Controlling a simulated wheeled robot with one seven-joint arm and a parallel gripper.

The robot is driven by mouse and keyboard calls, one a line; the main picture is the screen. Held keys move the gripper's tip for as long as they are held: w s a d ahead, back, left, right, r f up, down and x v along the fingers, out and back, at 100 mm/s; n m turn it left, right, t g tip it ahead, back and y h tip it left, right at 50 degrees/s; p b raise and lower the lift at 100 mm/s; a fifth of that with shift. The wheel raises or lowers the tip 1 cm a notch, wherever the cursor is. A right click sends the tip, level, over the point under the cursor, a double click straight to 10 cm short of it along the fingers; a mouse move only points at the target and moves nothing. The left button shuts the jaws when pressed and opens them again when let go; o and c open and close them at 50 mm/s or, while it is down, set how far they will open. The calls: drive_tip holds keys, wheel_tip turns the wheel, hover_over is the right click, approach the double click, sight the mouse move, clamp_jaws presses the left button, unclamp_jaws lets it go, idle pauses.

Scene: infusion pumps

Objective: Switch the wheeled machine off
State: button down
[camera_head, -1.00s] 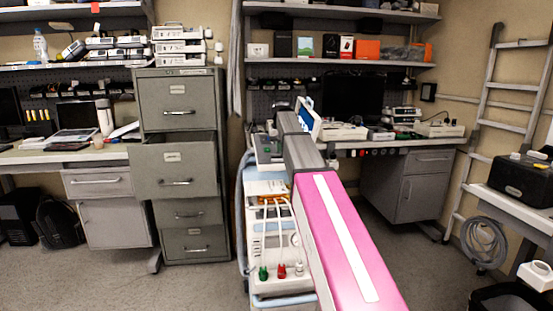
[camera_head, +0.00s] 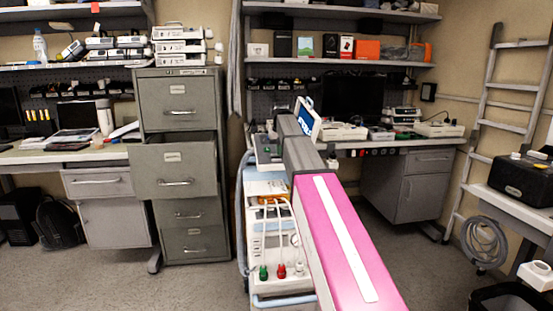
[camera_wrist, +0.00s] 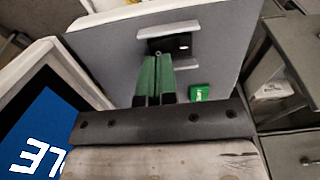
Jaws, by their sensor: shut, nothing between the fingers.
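The wheeled machine (camera_head: 265,220) is a white unit with pale blue trim, partly hidden behind my arm in the head view. Its tilted screen (camera_head: 307,119) also shows in the wrist view (camera_wrist: 45,125), blue with large white characters. In the wrist view, a black switch (camera_wrist: 182,44) sits on a grey panel (camera_wrist: 225,50) between two light grey guards. My gripper (camera_wrist: 157,60) has green fingers, shut and empty, with the tips just below and left of the switch. I cannot tell whether they touch it. The gripper is hidden in the head view.
A small green part (camera_wrist: 199,92) sits on the panel, right of the fingers. A filing cabinet (camera_head: 180,165) with a drawer pulled out stands left of the machine. A workbench (camera_head: 400,148) is behind it. Floor is clear at front left.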

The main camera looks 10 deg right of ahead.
drive_tip(key=shift+f, duration=0.3)
idle(0.4)
drive_tip(key=shift+r, duration=3.5)
